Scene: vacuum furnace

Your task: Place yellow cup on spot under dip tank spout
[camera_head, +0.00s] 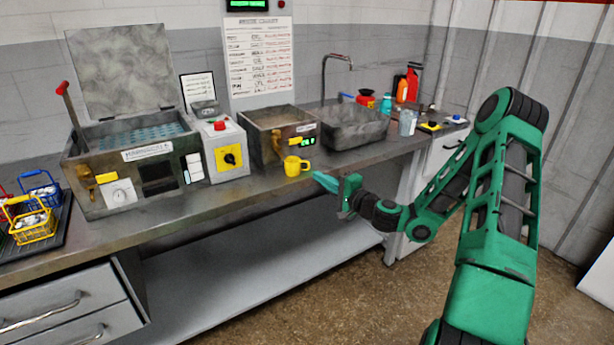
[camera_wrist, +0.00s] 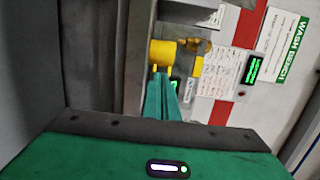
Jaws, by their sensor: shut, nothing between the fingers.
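The yellow cup (camera_head: 293,166) stands upright on the bench in front of a small steel tank (camera_head: 262,125) with a green display. A brass spout (camera_head: 276,146) sticks out of this tank's front. In the wrist view the yellow cup (camera_wrist: 162,54) is just beside the brass spout (camera_wrist: 197,46), its mouth facing that side. My gripper (camera_head: 318,177) is shut and empty, its fingers pointing at the cup from the right. In the wrist view my gripper (camera_wrist: 160,84) is close to the cup's handle side. I cannot tell whether they touch. Any spot mark under the cup is hidden.
A larger lidded tank (camera_head: 130,160) with a brass tap stands left, beside a control box (camera_head: 222,152). A sink (camera_head: 355,126) and bottles (camera_head: 400,90) are right. Baskets (camera_head: 32,218) sit far left. The bench's front edge (camera_head: 200,215) is clear.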

